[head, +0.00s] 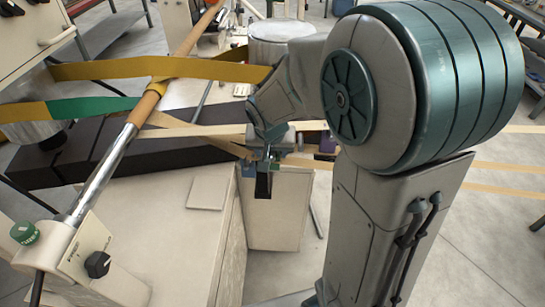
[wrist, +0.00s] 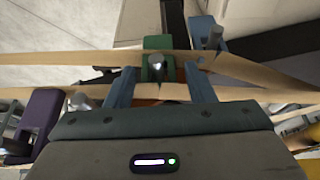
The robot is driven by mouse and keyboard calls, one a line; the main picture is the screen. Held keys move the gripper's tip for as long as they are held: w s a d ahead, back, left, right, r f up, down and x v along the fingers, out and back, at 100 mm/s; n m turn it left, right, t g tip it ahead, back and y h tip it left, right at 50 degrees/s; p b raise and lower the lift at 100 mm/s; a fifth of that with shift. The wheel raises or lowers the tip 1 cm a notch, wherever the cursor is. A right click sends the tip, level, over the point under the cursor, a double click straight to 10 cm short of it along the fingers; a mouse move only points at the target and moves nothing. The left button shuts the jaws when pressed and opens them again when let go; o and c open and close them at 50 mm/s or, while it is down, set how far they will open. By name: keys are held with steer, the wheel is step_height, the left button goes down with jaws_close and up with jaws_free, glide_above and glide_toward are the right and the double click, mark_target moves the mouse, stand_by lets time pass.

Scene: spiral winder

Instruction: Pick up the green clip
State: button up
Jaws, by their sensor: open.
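My gripper (wrist: 158,72) is open, one blue-grey finger on each side of the clip. I cannot tell whether either finger touches it. In the head view my gripper (head: 268,152) is low over the strips near the pale cabinet, and I cannot make out the green clip there.
A blue clip (wrist: 204,33) stands right beside the green one. A purple clip (wrist: 38,120) is at the left. Tan strips (head: 205,131) run across the work area. A slanted metal bar (head: 105,172) and a yellow band (head: 215,71) lie to the left.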

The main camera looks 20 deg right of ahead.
steer(key=shift+w+d+p+x, duration=0.15)
steer(key=shift+p+x, duration=0.25)
steer(key=shift+x, duration=0.95)
steer(key=shift+w+d+p+x, duration=0.15)
steer(key=shift+p+x, duration=0.25)
steer(key=shift+x, duration=0.95)
steer(key=shift+r, duration=0.2)
steer(key=c, duration=0.8)
steer(key=shift+w+a+r+b, duration=0.1)
steer(key=shift+b, duration=0.25)
steer(key=shift+r, duration=0.15)
steer(key=shift+s+a+b, duration=0.9)
steer(key=shift+s+b, duration=0.45)
steer(key=shift+s, duration=1.55)
steer(key=shift+s+a+b, duration=0.85)
steer(key=shift+s+b, duration=0.5)
steer(key=shift+s, duration=1.55)
steer(key=shift+s+a+b, duration=0.9)
steer(key=shift+s+b, duration=0.45)
steer(key=shift+s, duration=1.5)
